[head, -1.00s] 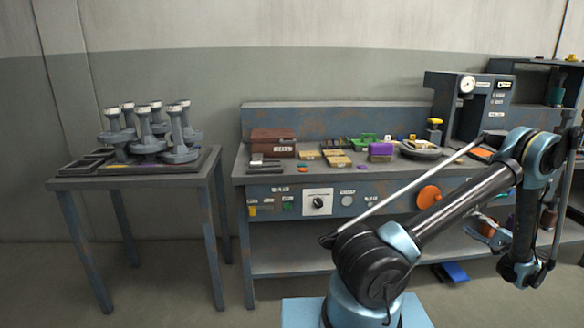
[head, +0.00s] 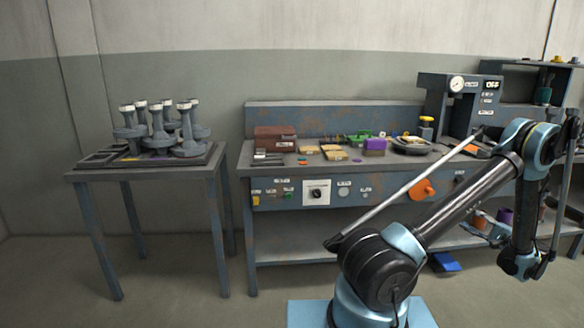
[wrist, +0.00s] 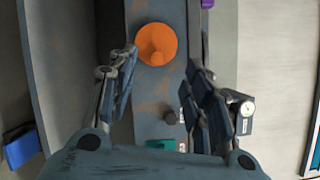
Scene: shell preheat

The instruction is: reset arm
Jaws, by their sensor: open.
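My gripper (wrist: 163,68) is open and empty in the wrist view, its two fingers spread apart. An orange round knob (wrist: 155,44) on the workbench front shows between and beyond the fingertips, apart from them. In the head view my arm reaches from the lower middle to the right and bends down, and my gripper (head: 487,230) is low in front of the bench, partly hidden behind the arm. The orange knob (head: 422,190) also shows there, just past my arm.
The workbench (head: 262,173) carries a brown box (head: 275,139), a purple block (head: 375,146) and a press with a dial (head: 457,84). A side table (head: 88,176) at left holds several grey pedestals. A blue object (head: 445,262) lies low below my gripper. Floor at front left is clear.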

